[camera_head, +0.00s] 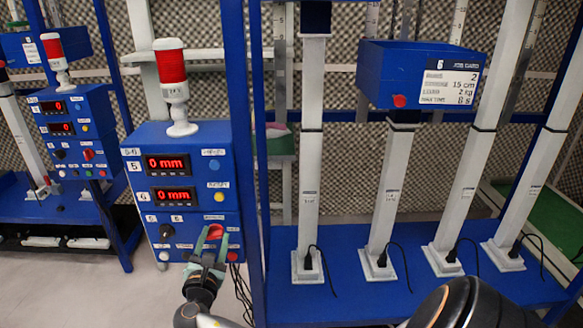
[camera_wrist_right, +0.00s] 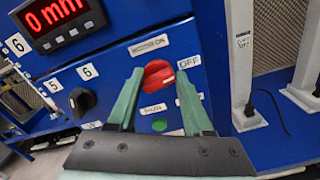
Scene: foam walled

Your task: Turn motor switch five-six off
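The red motor switch knob (camera_head: 215,231) is low on the right side of the blue control box (camera_head: 133,215) marked 5 and 6. In the right wrist view the knob (camera_wrist_right: 158,74) has a "MOTOR ON" label (camera_wrist_right: 149,44) above it and an "OFF" label (camera_wrist_right: 188,62) to its right. My right gripper (camera_head: 207,256) is just in front of the knob, its green fingers spread. In the wrist view the fingertips (camera_wrist_right: 159,76) show on either side of the knob; whether they touch it, I cannot tell. My left gripper is not in view.
A black selector knob (camera_wrist_right: 82,100) is left of the switch, and a green button (camera_wrist_right: 159,125) is below it. A red-topped signal lamp (camera_head: 172,80) stands on the box. A second control box (camera_head: 72,128) is at left. Blue posts and several pale columns (camera_head: 308,170) stand at right.

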